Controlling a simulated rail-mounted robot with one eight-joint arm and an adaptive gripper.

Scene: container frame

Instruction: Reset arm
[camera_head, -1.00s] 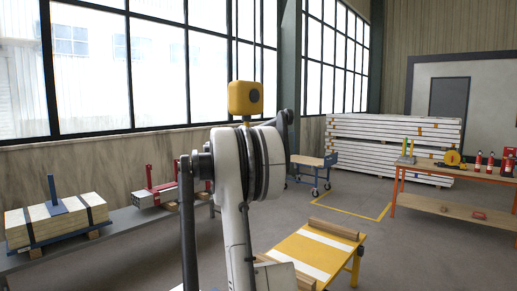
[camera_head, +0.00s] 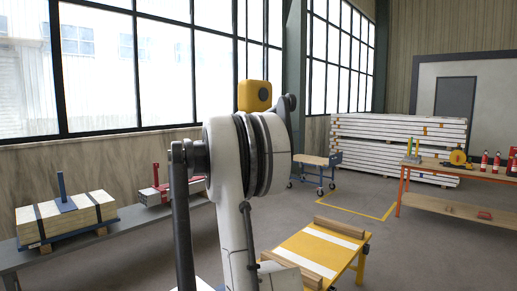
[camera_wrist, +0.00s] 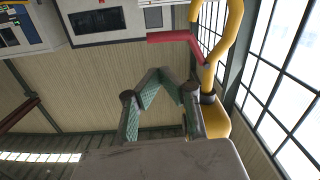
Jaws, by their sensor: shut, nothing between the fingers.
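My arm (camera_head: 235,165) stands folded upright in the middle of the head view, with large round joints. My gripper (camera_wrist: 160,76) shows in the wrist view. Its two dark fingers with green pads bend in and meet at their tips, shut with nothing between them. The head view does not show my gripper clearly. No object is held.
A yellow table (camera_head: 315,251) with white stripes stands in front of my arm. A bench (camera_head: 112,236) bearing a strapped stack (camera_head: 88,214) lies left. A blue cart (camera_head: 315,160), white panels (camera_head: 398,140) and an orange workbench (camera_head: 450,207) stand beyond. Open floor lies between.

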